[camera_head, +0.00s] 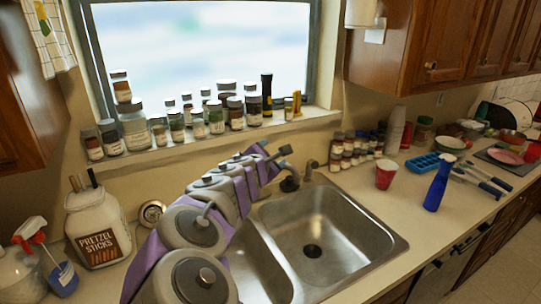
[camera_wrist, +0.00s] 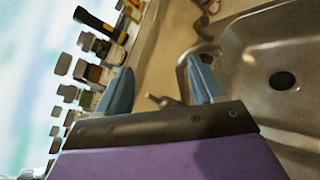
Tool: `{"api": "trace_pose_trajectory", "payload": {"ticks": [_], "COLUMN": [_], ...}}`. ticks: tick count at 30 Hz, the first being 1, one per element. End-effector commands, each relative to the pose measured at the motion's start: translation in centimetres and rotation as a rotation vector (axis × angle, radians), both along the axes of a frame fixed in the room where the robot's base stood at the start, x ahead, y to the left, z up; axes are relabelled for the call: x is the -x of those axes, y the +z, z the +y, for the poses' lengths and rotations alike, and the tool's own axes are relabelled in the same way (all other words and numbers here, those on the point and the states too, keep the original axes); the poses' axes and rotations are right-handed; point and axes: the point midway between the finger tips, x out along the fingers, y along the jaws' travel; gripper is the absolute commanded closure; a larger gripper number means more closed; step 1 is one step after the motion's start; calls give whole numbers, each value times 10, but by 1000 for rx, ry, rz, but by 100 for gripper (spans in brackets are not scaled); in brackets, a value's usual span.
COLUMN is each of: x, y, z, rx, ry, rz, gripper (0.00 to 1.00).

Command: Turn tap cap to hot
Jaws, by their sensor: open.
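The tap stands behind the sink, and its dark metal body (camera_head: 289,182) shows just past the end of my arm in the head view. In the wrist view, its curved spout (camera_wrist: 181,72) passes behind the right finger, and a small lever-like part (camera_wrist: 160,101) lies between the fingers. My gripper (camera_head: 275,151) is above and slightly left of the tap. In the wrist view, my gripper (camera_wrist: 160,64) has its two blue-grey fingers spread apart with nothing held. My arm hides part of the tap, and I cannot tell the cap's setting.
A double steel sink (camera_head: 345,210) lies right of my arm. Jars (camera_head: 197,123) and a black-and-yellow flashlight (camera_head: 267,95) line the window sill. A red cup (camera_head: 386,174) and blue spray bottle (camera_head: 437,184) stand on the right. A pretzel jar (camera_head: 98,228) stands left.

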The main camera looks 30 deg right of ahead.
Motion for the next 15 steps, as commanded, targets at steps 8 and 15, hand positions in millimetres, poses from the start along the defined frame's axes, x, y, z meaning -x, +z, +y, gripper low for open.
{"api": "trace_pose_trajectory", "payload": {"ticks": [8, 15], "x": [2, -17], "y": [1, -23], "z": [-1, 20], "rx": [-6, -141], "ry": [-6, 48], "rz": [-6, -27], "gripper": [33, 33]}}
